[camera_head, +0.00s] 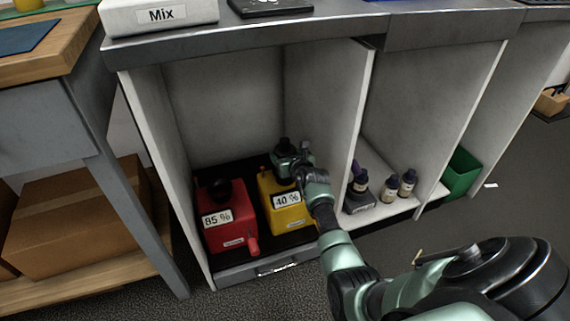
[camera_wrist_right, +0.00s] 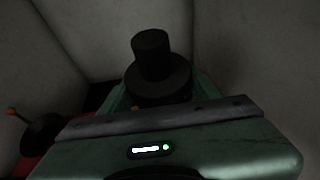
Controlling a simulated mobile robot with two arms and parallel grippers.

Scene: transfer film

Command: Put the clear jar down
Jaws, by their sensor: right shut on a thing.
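I cannot make out a clear jar in either view. My right gripper (camera_head: 290,163) is inside the left cabinet compartment, right at the top of a yellow container (camera_head: 285,215) labelled 40 %. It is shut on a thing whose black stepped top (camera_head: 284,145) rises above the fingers. The black top also shows in the right wrist view (camera_wrist_right: 155,75). The gripper body hides the rest, so I cannot tell whether this top belongs to the yellow container or to a separate thing. My left gripper is not in view.
A red container (camera_head: 232,240) labelled 85 % stands left of the yellow one, both on a dark pull-out base (camera_head: 265,256). Partition walls (camera_head: 345,140) flank the compartment. Small dark-capped bottles (camera_head: 407,183) stand in the compartment to the right. A green bin (camera_head: 460,173) is farther right.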

